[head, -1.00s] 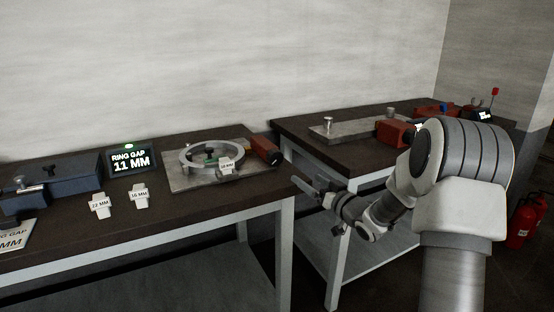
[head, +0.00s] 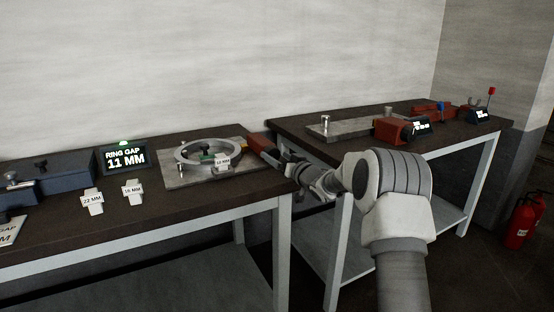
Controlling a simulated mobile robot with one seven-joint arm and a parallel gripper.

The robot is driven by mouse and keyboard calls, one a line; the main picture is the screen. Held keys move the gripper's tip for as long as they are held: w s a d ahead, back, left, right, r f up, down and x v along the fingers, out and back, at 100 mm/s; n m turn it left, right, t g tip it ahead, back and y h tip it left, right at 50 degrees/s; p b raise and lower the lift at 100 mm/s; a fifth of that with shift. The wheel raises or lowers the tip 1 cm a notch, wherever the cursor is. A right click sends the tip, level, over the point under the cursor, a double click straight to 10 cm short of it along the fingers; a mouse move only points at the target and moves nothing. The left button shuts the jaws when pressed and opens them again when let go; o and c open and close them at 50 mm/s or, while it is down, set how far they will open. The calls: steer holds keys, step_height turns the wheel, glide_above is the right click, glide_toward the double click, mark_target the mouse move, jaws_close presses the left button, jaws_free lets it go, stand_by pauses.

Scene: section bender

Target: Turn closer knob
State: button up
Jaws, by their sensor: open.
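The near table's fixture is a grey plate (head: 190,178) carrying a metal ring (head: 186,153) with a small 18 mm-style label block (head: 222,162), its text hard to read. A red unit (head: 259,143) sits at the plate's right end; its dark knob-like end is mostly hidden by my gripper. My gripper (head: 284,158) is open at that right end, pointing left at it. I cannot tell whether the fingers touch or surround the knob. A black knob (head: 41,164) shows on the blue machine (head: 60,178) at the far left.
A display (head: 125,158) reads RING GAP 11 MM. Two white label blocks, 22 MM (head: 92,200) and 16 MM (head: 133,192), lie in front. A second table (head: 345,150) behind holds red units (head: 392,130) and a plate with posts. Fire extinguishers (head: 520,220) stand at right.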

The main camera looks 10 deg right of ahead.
steer(key=shift+w+a, duration=0.1)
steer(key=shift+w, duration=0.25)
steer(key=c, duration=1.4)
